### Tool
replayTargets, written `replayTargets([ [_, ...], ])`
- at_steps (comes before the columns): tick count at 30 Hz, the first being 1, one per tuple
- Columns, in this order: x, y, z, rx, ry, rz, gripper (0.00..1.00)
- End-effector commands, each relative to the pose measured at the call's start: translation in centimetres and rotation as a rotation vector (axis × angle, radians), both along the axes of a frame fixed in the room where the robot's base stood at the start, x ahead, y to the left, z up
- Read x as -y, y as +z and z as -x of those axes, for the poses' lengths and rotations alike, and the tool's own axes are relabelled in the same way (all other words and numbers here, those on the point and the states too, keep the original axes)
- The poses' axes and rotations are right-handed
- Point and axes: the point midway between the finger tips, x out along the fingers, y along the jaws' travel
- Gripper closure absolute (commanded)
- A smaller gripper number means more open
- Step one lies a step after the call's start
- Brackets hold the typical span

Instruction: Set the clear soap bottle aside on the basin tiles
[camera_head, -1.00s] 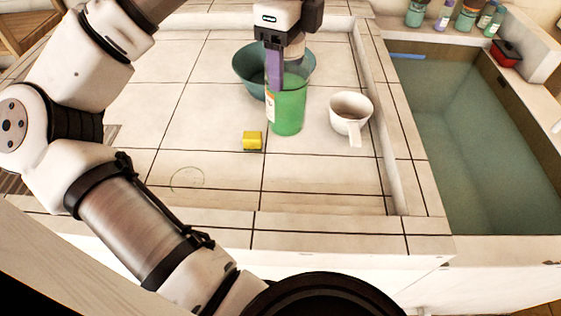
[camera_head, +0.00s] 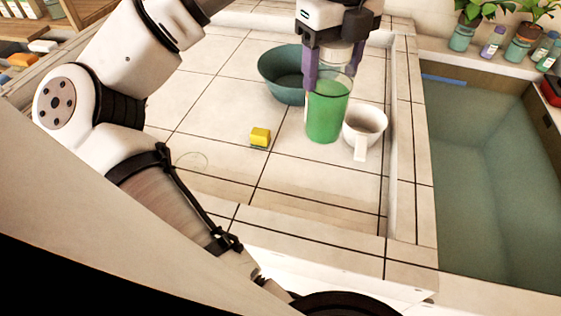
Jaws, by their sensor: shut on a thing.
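The clear soap bottle (camera_head: 328,113) holds green liquid and is upright, between the teal bowl and the white mug. My gripper (camera_head: 334,72) is above it, its two purple fingers shut on either side of the bottle's clear upper part. I cannot tell whether the bottle's base touches the tiles or hangs just above them. The pale basin tiles (camera_head: 205,115) spread out below and to the left.
The teal bowl (camera_head: 268,84) is behind the bottle; the white mug (camera_head: 366,122) is close on its right. A small yellow block (camera_head: 260,137) lies to its left. A raised tiled edge (camera_head: 402,150) separates the water-filled trough (camera_head: 470,180). The left tiles are clear.

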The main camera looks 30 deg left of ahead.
Motion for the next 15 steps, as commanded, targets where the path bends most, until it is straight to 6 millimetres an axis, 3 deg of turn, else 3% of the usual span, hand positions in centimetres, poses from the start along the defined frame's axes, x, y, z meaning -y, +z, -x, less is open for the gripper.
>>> replayTargets([
  [5, 0.0, -2.0, 0.0, -0.002, -0.012, 0.004, 0.91],
  [15, -0.1, -10.7, 0.1, -0.003, -0.006, -0.001, 0.91],
])
